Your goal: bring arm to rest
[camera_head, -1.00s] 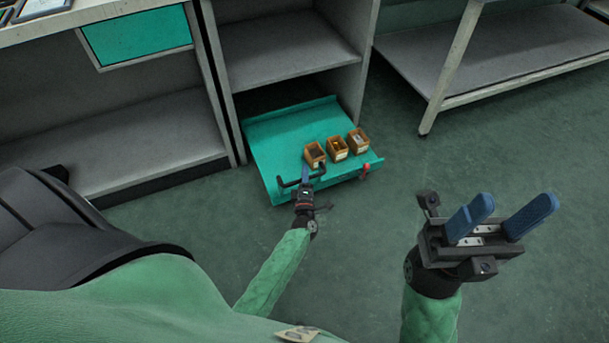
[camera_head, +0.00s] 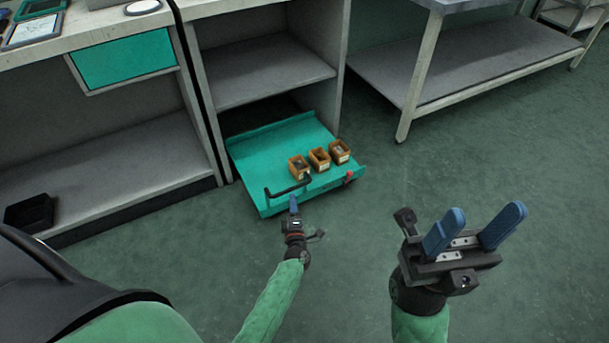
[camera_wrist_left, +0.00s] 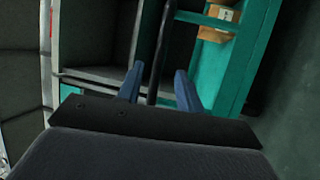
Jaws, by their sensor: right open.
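My left gripper (camera_head: 293,203) is at the front of a pulled-out teal drawer (camera_head: 262,150), just on the near side of its black handle (camera_head: 288,188). In the left wrist view its two blue fingers (camera_wrist_left: 158,85) stand apart, with the dark handle bar (camera_wrist_left: 163,40) seen between them and gripped by neither. My right gripper (camera_head: 464,229) is raised over the floor at the right, its blue fingers spread and empty.
Three small brown bins (camera_head: 319,159) stand on the drawer near its right side. A red part (camera_head: 348,177) sits at its front edge. A grey cabinet (camera_head: 265,75) is behind, a bench (camera_head: 440,75) at the back right. The floor (camera_head: 520,150) at right is clear.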

